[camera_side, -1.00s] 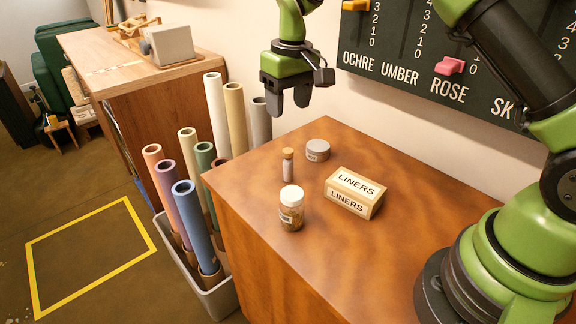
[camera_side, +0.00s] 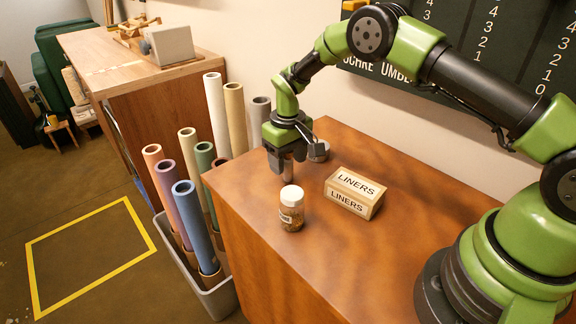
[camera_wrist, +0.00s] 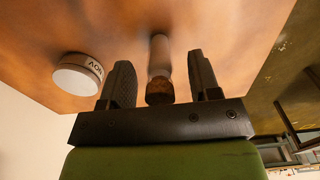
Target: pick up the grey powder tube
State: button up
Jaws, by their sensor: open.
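The grey powder tube (camera_side: 288,173) stands on the wooden table, its top hidden by my gripper in the side view. In the wrist view the tube (camera_wrist: 160,60) with its brown cork lies between my two open fingers, with a gap on each side. My gripper (camera_side: 287,160) points down around the tube; it also shows in the wrist view (camera_wrist: 161,82), open and not closed on anything.
A white-capped jar (camera_side: 291,209) stands in front, and a LINERS box (camera_side: 354,192) to the right. Paper rolls (camera_side: 190,215) stand in a bin past the table's left edge. The table's front is clear.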

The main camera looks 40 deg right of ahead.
jog(key=shift+f, duration=0.2)
jog(key=c, duration=1)
